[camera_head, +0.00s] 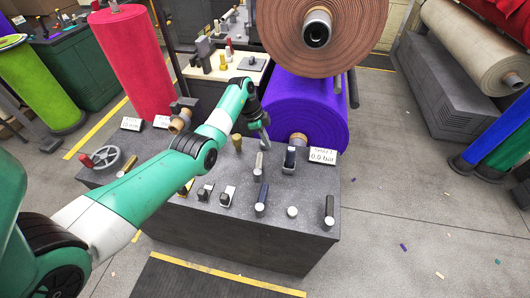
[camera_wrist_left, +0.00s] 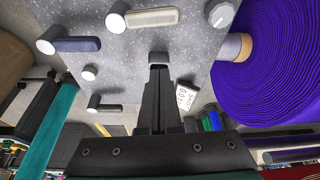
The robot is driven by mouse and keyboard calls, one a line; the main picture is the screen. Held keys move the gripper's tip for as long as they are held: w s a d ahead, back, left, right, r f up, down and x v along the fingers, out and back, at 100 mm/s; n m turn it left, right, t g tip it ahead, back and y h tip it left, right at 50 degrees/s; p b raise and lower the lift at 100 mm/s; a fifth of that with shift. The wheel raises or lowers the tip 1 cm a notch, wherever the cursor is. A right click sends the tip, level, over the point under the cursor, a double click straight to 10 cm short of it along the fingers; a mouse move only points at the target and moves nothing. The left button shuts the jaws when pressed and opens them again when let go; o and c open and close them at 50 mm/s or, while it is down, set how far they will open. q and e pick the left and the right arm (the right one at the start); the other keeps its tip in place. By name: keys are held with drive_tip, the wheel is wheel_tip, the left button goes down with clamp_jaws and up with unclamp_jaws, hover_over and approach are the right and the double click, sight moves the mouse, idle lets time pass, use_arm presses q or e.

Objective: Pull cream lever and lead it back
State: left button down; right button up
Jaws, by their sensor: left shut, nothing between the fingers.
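The cream lever (camera_head: 258,165) stands on the grey console top (camera_head: 308,189), with a pale round end toward the front. It also shows at the top of the left wrist view (camera_wrist_left: 152,17), with nothing gripping it. My left gripper (camera_head: 265,132) is shut and empty, just behind and above the cream lever in the head view. In the wrist view its closed fingers (camera_wrist_left: 158,70) point at the console, beside the cream lever and apart from it in the picture. They cover part of the area near a dark lever (camera_head: 289,158). My right gripper is not in view.
A navy lever (camera_head: 261,196), a white knob (camera_head: 292,211) and a black lever (camera_head: 329,208) stand toward the front. A pressure sign (camera_head: 323,156) is at the right. A purple roll (camera_head: 305,105) lies close behind the console.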

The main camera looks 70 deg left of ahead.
sight(259, 167)
use_arm(q)
drive_tip(key=b+x, duration=0.7)
drive_tip(key=x, duration=0.3)
drive_tip(key=shift+s, duration=0.15)
drive_tip(key=s, duration=0.1)
drive_tip(key=s+a, duration=0.1)
drive_tip(key=s+p, duration=0.1)
drive_tip(key=shift+a+r, duration=0.15)
drive_tip(key=shift+a, duration=0.15)
drive_tip(key=shift+s+a, duration=0.1)
drive_tip(key=shift+s, duration=0.15)
